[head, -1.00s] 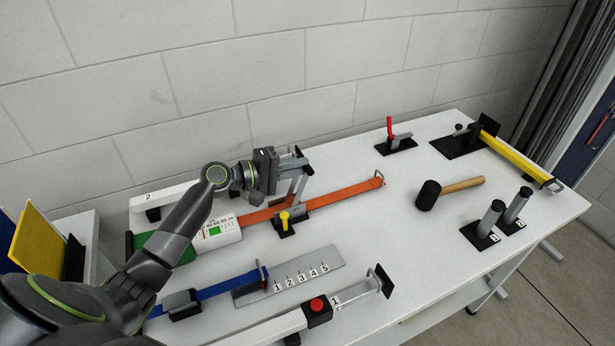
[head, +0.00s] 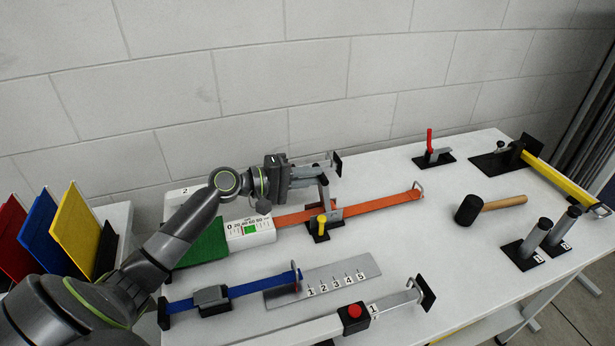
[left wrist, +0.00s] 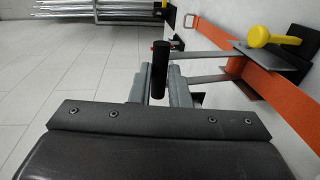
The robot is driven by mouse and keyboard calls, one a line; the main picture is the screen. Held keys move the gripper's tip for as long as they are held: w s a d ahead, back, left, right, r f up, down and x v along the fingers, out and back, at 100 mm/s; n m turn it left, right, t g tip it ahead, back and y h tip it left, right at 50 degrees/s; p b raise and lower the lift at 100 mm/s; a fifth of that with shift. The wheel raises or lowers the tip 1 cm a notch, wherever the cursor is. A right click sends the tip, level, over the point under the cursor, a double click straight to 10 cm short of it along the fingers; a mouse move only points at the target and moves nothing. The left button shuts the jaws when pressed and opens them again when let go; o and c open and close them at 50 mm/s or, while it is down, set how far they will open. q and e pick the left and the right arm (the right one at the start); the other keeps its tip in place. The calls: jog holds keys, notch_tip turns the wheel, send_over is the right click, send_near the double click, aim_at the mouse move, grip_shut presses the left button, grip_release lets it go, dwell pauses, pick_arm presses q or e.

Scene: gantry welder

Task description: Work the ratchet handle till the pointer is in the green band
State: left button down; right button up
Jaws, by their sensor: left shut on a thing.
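The ratchet (head: 335,214) sits on the orange strap (head: 382,205) on the white table, with a yellow knob (head: 322,222) at its front. Its grey handle (head: 324,194) stands up from it. My left gripper (head: 322,172) is shut on the handle's black grip, which shows between the fingers in the left wrist view (left wrist: 161,65). The white gauge box (head: 262,238) left of the ratchet has a 0, scale marks and a green band (head: 250,229). The pointer is too small to make out. My right gripper is not in view.
A blue strap (head: 250,287) with a numbered grey plate (head: 335,283) lies in front. A red button (head: 354,311), a mallet (head: 468,210), a red-handled clamp (head: 430,142) and a yellow bar (head: 560,181) are elsewhere on the table. The wall is behind.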

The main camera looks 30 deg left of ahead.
pick_arm(q)
jog(key=shift+s+f+g, duration=0.3)
jog(key=shift+f, duration=0.6)
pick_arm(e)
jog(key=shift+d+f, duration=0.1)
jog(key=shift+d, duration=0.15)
pick_arm(q)
jog(key=c, duration=1.7)
grip_release()
jog(key=shift+w, duration=0.1)
jog(key=o, duration=0.3)
jog(key=shift+w+d+f, duration=0.1)
jog(key=shift+o, duration=0.2)
jog(key=shift+w+d, duration=0.1)
jog(key=shift+w, duration=0.05)
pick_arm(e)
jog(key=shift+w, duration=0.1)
